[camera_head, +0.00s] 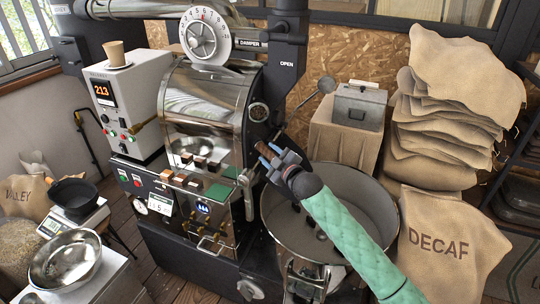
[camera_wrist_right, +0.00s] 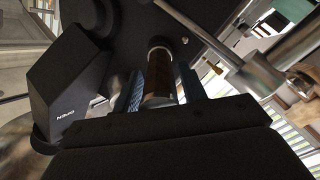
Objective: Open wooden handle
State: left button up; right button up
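The wooden handle (camera_wrist_right: 159,72), a short brown cylinder with metallic ends, projects from the dark front of the roaster drum. In the wrist view it lies between the two blue-padded fingers of my right gripper (camera_wrist_right: 163,90). The fingers stand on either side of it, with a narrow dark gap seen at the right finger; firm contact is not clear. In the head view my right gripper (camera_head: 270,155) is at the roaster's right front, and the handle (camera_head: 278,137) is partly hidden beside its fingers. My left gripper is out of view.
The roaster (camera_head: 203,100) stands directly behind the gripper. A round cooling bin (camera_head: 350,185) lies under my right arm. A black block (camera_wrist_right: 72,95) marked OPEN and a metal rod (camera_wrist_right: 195,25) flank the handle closely. Burlap sacks (camera_head: 445,105) are stacked at right.

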grip_shut()
jog(key=shift+s+d+f, duration=0.1)
jog(key=shift+s+d, duration=0.15)
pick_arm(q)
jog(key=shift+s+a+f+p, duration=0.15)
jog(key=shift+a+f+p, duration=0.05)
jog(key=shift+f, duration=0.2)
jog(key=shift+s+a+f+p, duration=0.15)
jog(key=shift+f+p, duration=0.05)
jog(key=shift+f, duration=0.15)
pick_arm(e)
jog(key=v, duration=0.9)
jog(key=shift+s, duration=0.35)
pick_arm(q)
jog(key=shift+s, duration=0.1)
pick_arm(e)
jog(key=shift+d, duration=0.1)
jog(key=shift+o, duration=1.5)
grip_release()
jog(key=shift+d, duration=0.1)
